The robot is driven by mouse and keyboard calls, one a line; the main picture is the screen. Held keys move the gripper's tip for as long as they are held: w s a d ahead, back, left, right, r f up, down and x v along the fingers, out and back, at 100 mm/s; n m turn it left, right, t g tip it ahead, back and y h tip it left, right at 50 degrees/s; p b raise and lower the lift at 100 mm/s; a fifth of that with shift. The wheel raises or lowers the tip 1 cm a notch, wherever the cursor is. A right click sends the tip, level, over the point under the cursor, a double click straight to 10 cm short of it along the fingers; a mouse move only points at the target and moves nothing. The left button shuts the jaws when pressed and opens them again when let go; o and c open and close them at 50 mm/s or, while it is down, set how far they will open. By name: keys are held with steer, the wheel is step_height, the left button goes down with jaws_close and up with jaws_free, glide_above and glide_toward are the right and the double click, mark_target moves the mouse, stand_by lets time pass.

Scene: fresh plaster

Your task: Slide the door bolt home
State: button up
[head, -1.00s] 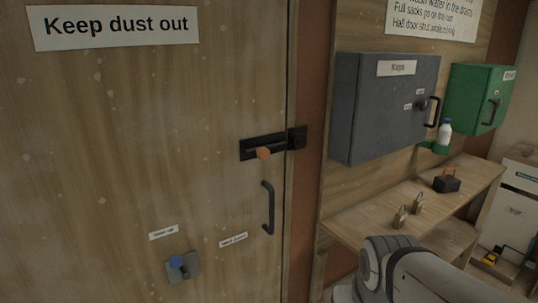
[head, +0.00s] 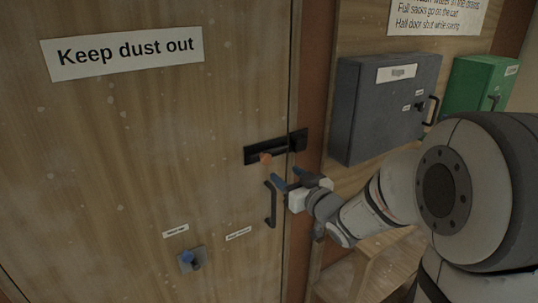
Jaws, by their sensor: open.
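The door bolt (head: 270,152) is a black bar on a black plate near the right edge of the wooden door (head: 130,150). A black keeper (head: 299,140) is at the right, by the door frame. The bar appears to reach toward the keeper, but I cannot tell whether its end is inside.
A grey cabinet (head: 383,110) and a green box (head: 478,95) hang on the wall at right. My arm hides much of the wooden bench (head: 375,262).

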mark_target(267, 159)
steer(key=p+x, duration=0.1)
steer(key=x, duration=0.3)
steer(key=p+x, duration=0.1)
steer(key=x, duration=0.3)
steer(key=shift+s+a+r, duration=0.1)
steer(key=shift+a+r, duration=0.1)
steer(key=shift+a, duration=0.1)
steer(key=shift+c, duration=0.3)
jaws_close()
